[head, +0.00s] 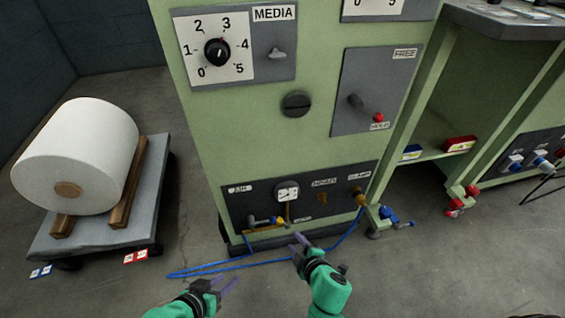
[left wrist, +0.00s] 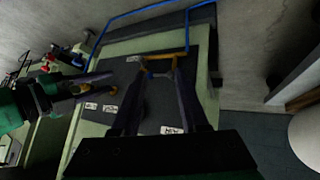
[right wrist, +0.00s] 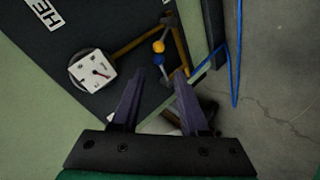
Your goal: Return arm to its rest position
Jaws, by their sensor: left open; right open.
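My left gripper (head: 226,284) is low at the bottom of the head view, in front of the green machine (head: 275,150). It is open, and its two fingers also show in the left wrist view (left wrist: 162,68) with nothing held between them. My right gripper (head: 298,242) is further right and closer to the machine's lower dark panel (head: 325,196). It is open and empty in the right wrist view (right wrist: 159,78), its fingertips just short of the small valve with yellow and blue parts (right wrist: 159,50). I cannot tell whether the fingertips touch anything.
A gauge (head: 287,192) and brass pipework sit on the lower panel. A blue hose (head: 215,267) lies on the floor near both grippers. A large white roll (head: 75,155) rests on a grey cart (head: 95,235) at left. Shelving with red and blue boxes (head: 459,144) stands at right.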

